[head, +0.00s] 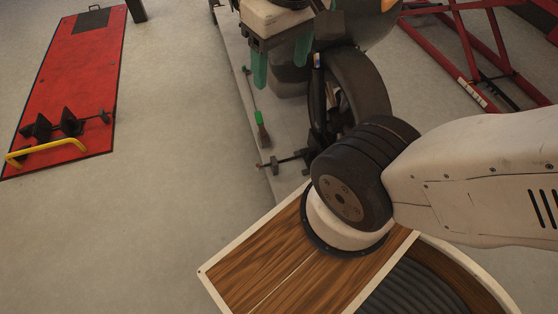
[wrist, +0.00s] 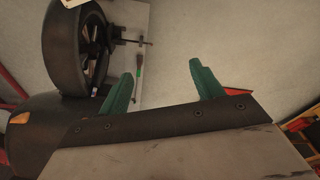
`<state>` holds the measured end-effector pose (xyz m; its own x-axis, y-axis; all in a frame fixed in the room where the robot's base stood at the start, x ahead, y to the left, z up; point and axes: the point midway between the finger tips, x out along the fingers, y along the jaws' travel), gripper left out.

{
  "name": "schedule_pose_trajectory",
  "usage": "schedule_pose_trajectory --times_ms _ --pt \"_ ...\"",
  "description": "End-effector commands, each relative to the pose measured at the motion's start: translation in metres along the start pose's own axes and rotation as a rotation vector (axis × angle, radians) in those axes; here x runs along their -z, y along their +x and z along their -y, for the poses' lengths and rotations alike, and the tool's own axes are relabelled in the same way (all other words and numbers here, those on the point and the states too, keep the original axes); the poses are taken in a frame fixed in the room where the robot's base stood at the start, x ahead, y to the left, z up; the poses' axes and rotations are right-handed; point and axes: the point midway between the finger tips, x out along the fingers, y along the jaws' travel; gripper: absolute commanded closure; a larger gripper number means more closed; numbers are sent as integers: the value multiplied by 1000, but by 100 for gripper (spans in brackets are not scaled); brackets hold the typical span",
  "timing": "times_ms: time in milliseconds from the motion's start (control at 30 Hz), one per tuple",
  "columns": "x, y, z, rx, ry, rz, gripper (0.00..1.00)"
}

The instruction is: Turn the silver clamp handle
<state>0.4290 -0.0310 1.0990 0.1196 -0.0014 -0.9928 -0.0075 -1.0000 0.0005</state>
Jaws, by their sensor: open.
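A wheel clamp with a thin rod and a small cross handle (head: 268,165) sits at the edge of the grey lift, beside the motorcycle's front tyre (head: 362,88). The handle looks dark grey; its silver colour is hard to tell. In the wrist view the handle (wrist: 146,42) shows at the upper middle, right of the tyre (wrist: 72,48). My gripper (head: 281,74) has two green fingers spread apart with nothing between them. It is above the lift, apart from the handle, farther back in the head view. Its fingers also show in the wrist view (wrist: 161,70).
A green-handled brush (head: 261,130) lies on the grey lift (head: 236,58) near the clamp. A red lift (head: 75,75) at left carries another clamp (head: 68,122) and a yellow bar (head: 45,149). Red frames (head: 470,50) stand at upper right. Grey floor between the lifts is clear.

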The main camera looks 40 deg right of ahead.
Motion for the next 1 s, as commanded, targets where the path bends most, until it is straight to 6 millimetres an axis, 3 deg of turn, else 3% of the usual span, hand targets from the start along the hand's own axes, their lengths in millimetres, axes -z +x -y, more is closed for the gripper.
schedule_pose_trajectory --times_ms 167,267,467,700,867,1000 --pt "50 14 0 9 30 -5 34" --pt "93 32 -1 16 60 -19 34" --pt "175 84 -9 25 126 -53 34" --pt "257 176 -24 29 210 -92 34" --pt "297 253 -37 26 268 -117 34" --pt "318 328 -50 20 319 -139 34"
